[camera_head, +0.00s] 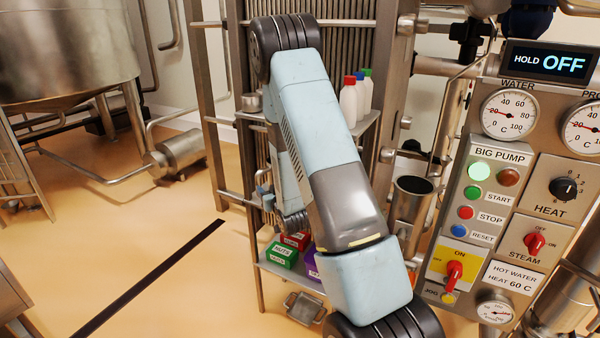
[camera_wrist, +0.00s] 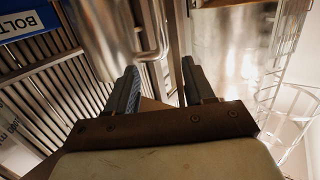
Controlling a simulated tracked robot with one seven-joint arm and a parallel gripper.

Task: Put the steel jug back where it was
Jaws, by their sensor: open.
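I cannot pick out the steel jug with certainty. In the wrist view a shiny steel cylinder (camera_wrist: 103,38) stands beyond the fingers at upper left, with a curved steel bar (camera_wrist: 157,38) beside it; I cannot tell if this is a jug with a handle or a vessel and pipe. In the head view a small steel vessel (camera_head: 252,102) shows partly behind my arm on the upper shelf. My gripper (camera_wrist: 161,88) is open, its two dark fingers apart, with nothing seen held between them. In the head view my arm hides much of the rack, and I cannot make out the gripper there.
The rack's upper shelf (camera_head: 368,124) holds several bottles (camera_head: 349,100). Its lower shelf holds a green box (camera_head: 282,254) and a red box (camera_head: 296,240). A steel open-topped cylinder (camera_head: 410,205) stands beside the control panel (camera_head: 480,222). Open floor (camera_head: 110,245) lies at left.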

